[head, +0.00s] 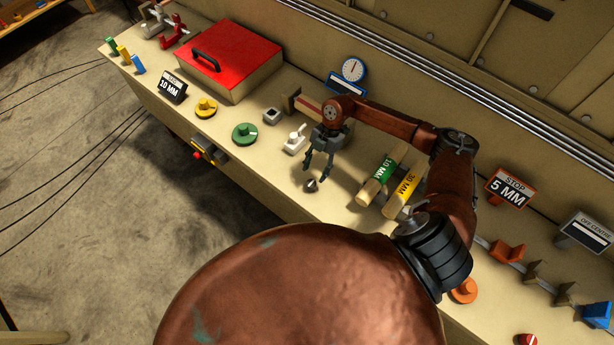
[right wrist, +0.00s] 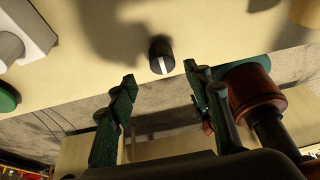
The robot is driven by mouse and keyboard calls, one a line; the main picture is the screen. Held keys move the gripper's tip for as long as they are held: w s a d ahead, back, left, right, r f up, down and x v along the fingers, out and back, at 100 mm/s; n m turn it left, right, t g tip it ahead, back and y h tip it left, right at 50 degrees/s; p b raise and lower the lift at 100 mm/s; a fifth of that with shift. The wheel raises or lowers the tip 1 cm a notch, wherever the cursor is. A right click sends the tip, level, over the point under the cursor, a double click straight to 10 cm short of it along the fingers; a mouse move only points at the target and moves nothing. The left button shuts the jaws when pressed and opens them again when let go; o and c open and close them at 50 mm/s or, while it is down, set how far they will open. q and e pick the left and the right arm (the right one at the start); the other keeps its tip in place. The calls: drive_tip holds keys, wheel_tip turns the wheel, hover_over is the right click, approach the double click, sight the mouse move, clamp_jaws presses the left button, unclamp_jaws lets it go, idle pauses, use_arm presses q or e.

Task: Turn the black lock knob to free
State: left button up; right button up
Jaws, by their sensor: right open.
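The black lock knob (head: 311,185) is a small round knob on the tan bench top near its front edge. In the right wrist view the knob (right wrist: 161,56) carries a white line on its face and lies just past the fingertips, between their lines. My right gripper (head: 320,174) points down just above and beside the knob, open and empty. Its two green fingers (right wrist: 160,76) are spread wide in the right wrist view, and neither appears to touch the knob. My left gripper is out of view.
A white switch (head: 294,140) and a green knob (head: 244,133) stand to the left. Cylinders with green (head: 380,175) and yellow (head: 405,190) labels lie to the right. A red-lidded box (head: 235,55) and a blue dial gauge (head: 352,70) stand farther back.

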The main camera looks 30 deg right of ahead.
sight(311, 183)
drive_tip(key=x, duration=0.2)
drive_tip(key=p+x, duration=0.1)
drive_tip(key=x, duration=0.1)
drive_tip(key=shift+s, duration=0.3)
drive_tip(key=shift+x, duration=0.9)
drive_tip(key=shift+w+a+f, duration=0.1)
drive_tip(key=shift+f, duration=0.35)
drive_tip(key=c, duration=0.7)
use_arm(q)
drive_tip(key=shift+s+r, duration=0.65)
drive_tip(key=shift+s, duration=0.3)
use_arm(e)
drive_tip(key=c, duration=0.4)
